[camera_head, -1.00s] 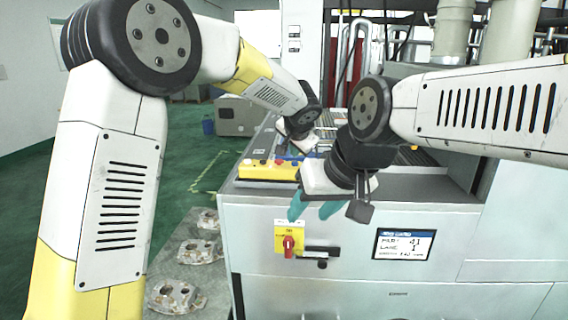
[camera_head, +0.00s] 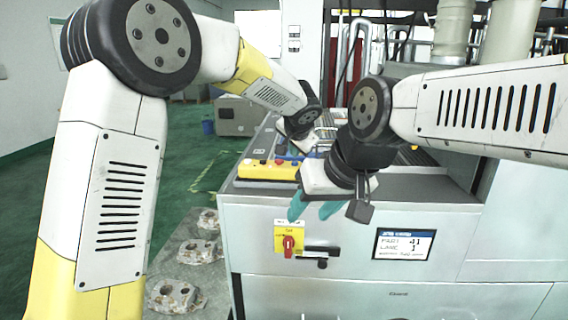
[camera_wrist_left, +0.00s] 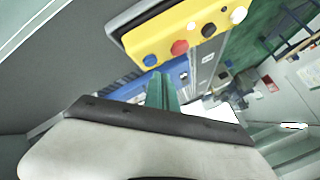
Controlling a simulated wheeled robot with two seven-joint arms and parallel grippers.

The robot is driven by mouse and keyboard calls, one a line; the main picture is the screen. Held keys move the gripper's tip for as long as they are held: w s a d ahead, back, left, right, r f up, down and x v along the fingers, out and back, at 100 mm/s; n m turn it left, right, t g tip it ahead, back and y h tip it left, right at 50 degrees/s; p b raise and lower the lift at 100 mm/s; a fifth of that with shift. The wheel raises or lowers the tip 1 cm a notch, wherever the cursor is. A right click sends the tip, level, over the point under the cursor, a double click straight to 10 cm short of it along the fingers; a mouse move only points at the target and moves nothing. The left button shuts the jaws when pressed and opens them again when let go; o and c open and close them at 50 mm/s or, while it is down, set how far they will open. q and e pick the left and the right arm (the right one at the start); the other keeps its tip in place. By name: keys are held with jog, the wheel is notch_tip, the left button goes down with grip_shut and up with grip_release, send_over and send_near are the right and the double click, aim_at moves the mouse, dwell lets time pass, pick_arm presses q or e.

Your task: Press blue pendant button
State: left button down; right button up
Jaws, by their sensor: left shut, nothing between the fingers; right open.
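The yellow pendant (camera_head: 266,171) lies on top of the grey machine in the head view. In the left wrist view the pendant (camera_wrist_left: 190,27) fills the upper middle, with a blue button (camera_wrist_left: 150,60) at its near left end. A red, a black and a white button run up to the right from it. My left gripper (camera_wrist_left: 157,78) is shut and empty. Its teal fingertips show just below the blue button in that picture; I cannot tell whether they touch. In the head view my right gripper (camera_head: 312,208) is open and empty in front of the machine's front edge.
A yellow panel with a red rotary switch (camera_head: 288,243) and a small screen (camera_head: 403,244) are on the machine's front. Several castings (camera_head: 200,252) lie on a grey surface at left. My right forearm crosses above the machine top.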

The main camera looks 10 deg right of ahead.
aim_at(295, 166)
pick_arm(q)
jog(key=shift+f, duration=0.15)
dwell(0.4)
jog(key=shift+f, duration=0.3)
jog(key=shift+f, duration=0.45)
dwell(0.6)
dwell(0.4)
jog(key=shift+r, duration=0.9)
jog(key=shift+r, duration=2.55)
